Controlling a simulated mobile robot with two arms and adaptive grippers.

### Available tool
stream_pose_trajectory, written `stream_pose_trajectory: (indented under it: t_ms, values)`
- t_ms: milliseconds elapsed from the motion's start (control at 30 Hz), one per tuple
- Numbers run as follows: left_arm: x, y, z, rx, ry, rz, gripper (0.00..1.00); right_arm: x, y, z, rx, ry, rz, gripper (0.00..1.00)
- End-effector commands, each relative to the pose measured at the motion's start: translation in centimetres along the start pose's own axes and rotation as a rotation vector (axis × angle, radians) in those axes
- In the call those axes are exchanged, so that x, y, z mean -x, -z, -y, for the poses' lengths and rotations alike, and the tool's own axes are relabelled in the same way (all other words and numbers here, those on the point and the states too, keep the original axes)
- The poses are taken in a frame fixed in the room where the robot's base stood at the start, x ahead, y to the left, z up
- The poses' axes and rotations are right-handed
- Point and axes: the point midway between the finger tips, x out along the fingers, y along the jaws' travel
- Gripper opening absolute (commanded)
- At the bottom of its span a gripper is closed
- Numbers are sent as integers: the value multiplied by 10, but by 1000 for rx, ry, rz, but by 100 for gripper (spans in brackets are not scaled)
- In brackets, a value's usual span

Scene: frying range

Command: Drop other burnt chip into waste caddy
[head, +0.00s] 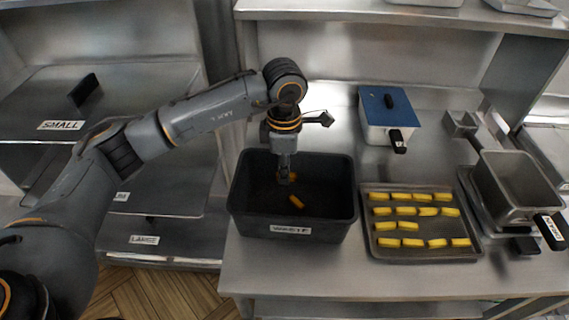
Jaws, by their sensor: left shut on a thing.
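The waste caddy (290,228) is a dark open bin with a white label on its front, standing on the left part of the steel counter. My left gripper (284,179) points down inside the caddy's opening and is shut on a small orange-brown burnt chip (293,177), which shows only partly beside the fingertips. Another orange-brown chip (297,201) lies in the caddy, nearer its front wall. My right gripper is not in the picture.
A metal tray (420,253) of several yellow chips lies right of the caddy. Behind it stands a blue-lidded container (386,104). A deep metal pan (515,184) with a black handle stands at the right. Steel shelves (160,216) are at the left. The counter's front strip is clear.

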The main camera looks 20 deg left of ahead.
Motion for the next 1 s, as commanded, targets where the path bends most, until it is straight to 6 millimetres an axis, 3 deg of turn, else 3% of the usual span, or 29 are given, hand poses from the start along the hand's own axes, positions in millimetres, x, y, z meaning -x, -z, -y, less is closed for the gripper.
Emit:
stream_pose_trajectory:
  t_ms: [200,233,333,367,733,1000]
  values:
    - [0,0,0,-1,0,0,2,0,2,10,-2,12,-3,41]
    - [0,0,0,-1,0,0,18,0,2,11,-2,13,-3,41]
    - [0,0,0,-1,0,0,38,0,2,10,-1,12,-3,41]
    - [0,0,0,-1,0,0,40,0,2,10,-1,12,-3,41]
    - [6,-1,0,0,-1,2,40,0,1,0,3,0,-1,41]
    - [56,-1,-1,-2,-4,3,40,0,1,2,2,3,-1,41]
